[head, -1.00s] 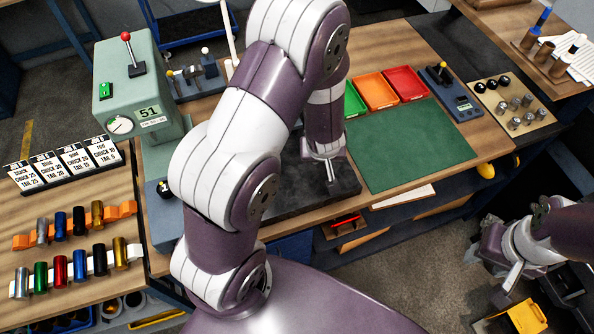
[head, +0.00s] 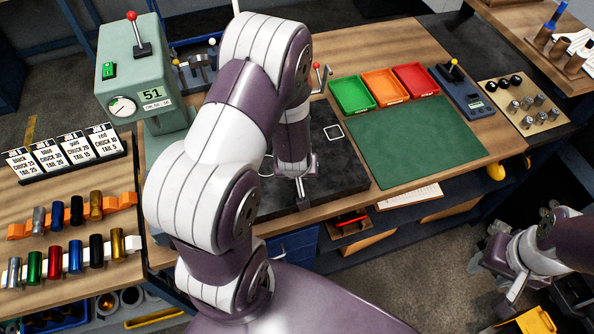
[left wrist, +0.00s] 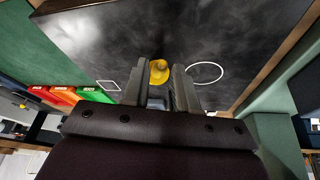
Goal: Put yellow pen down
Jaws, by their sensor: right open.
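A yellow piece (left wrist: 159,72), taken as the yellow pen, shows nearly end-on between the fingertips of my left gripper (left wrist: 159,80) in the left wrist view. The fingers look closed on its sides; its length is hidden. In the head view my left gripper (head: 301,198) points down over the near part of the black slab (head: 345,170), and the pen cannot be made out there. A white square outline (head: 333,131) and a white circle outline (left wrist: 205,72) mark the slab; the gripper is between them. My right gripper (head: 503,281) is open, low at the right, away from the bench.
Green (head: 353,95), orange (head: 385,88) and red (head: 416,80) trays stand behind a green mat (head: 415,145). A grey-green machine (head: 140,75) stands left of the slab. Coloured cylinders and label cards (head: 62,150) fill the left bench. The mat is bare.

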